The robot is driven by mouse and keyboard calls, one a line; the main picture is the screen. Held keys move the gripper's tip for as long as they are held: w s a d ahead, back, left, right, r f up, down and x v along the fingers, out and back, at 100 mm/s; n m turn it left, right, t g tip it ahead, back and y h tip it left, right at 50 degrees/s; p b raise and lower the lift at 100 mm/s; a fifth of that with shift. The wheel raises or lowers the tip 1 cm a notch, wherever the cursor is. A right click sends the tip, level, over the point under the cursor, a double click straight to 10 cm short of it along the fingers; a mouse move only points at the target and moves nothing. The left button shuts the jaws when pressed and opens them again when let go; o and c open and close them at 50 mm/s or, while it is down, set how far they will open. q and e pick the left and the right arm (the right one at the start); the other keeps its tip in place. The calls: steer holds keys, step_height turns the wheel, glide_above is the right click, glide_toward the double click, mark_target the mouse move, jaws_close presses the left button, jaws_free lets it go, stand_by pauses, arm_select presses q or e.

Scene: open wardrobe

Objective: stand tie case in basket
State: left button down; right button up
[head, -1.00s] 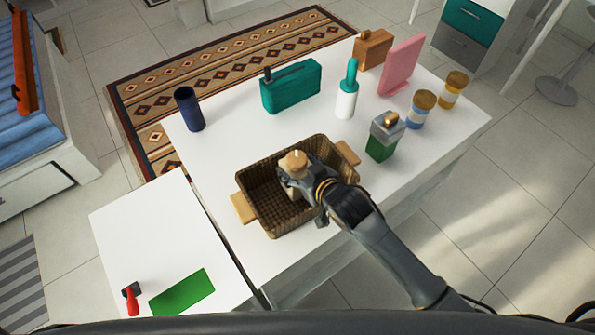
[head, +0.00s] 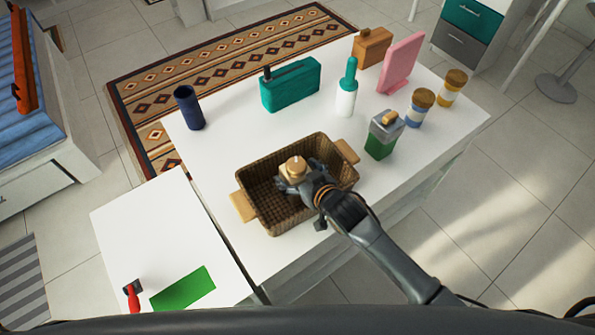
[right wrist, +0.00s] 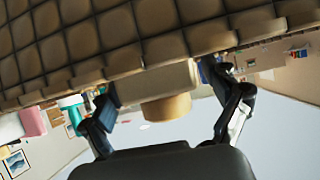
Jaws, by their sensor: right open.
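The brown woven basket (head: 262,217) stands on the white table, with wooden handles at its two ends. A beige round item with a tan cap (head: 294,165) is inside it; it also shows in the right wrist view (right wrist: 165,108). My right gripper (head: 296,180) reaches into the basket with open fingers on either side of this item. The wrist view shows gaps beside the cap. The item's base is hidden. A dark blue tube (head: 189,108) stands upright at the table's far left. I cannot tell which is the tie case. My left gripper is not in view.
A teal case (head: 291,86), a white-and-teal bottle (head: 346,95), a green-and-grey bottle (head: 382,138), a pink stand (head: 400,64), a brown box (head: 372,48) and two jars (head: 419,107) stand behind and right of the basket. A lower white table (head: 150,235) adjoins at left.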

steer(key=shift+r, duration=0.15)
steer(key=v, duration=1.2)
steer(key=shift+b, duration=0.4)
steer(key=shift+d, duration=0.1)
steer(key=s+d+f+m+g+h, duration=0.2)
steer(key=s+d+g+h, duration=0.15)
steer(key=s+d, duration=0.4)
steer(key=s+d+f+m+g+h, duration=0.2)
steer(key=s+d+g+h, duration=0.15)
steer(key=s+d, duration=0.35)
step_height(320, 180, down, 25)
steer(key=s+g+y, duration=0.1)
steer(key=s+g, duration=0.1)
steer(key=s+d+f, duration=0.2)
steer(key=s+f, duration=1.5)
steer(key=f, duration=0.1)
steer(key=shift+s+d+g+b, duration=0.25)
steer(key=shift+s+g+b, duration=0.1)
steer(key=shift+g+b, duration=0.1)
